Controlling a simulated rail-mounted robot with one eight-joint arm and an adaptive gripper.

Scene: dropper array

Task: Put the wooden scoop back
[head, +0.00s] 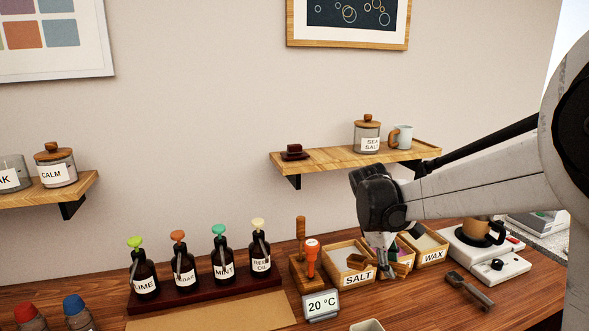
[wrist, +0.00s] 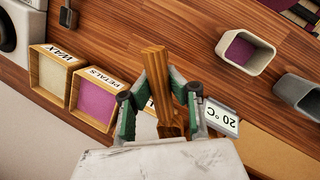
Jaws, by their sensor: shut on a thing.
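My gripper (head: 384,266) is shut on the wooden scoop (wrist: 156,68), which also shows in the head view (head: 401,269). In the wrist view my gripper (wrist: 160,92) has a finger on each side of the brown wood. In the head view it hangs over the row of wooden boxes, in front of the petals box (head: 405,252). The salt box (head: 347,256) is on the left and the wax box (head: 432,243) on the right. The wrist view shows the petals box (wrist: 96,97) with purple contents. The scoop's far end is partly hidden by my gripper.
A wooden stand (head: 297,274) holds a wooden-handled tool and a red-topped tool (head: 311,258), left of the salt box. A 20 °C display (head: 321,305) stands in front. Several dark bottles (head: 184,268) stand left. A dark scoop (head: 470,290) lies right, near a white scale (head: 486,263).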

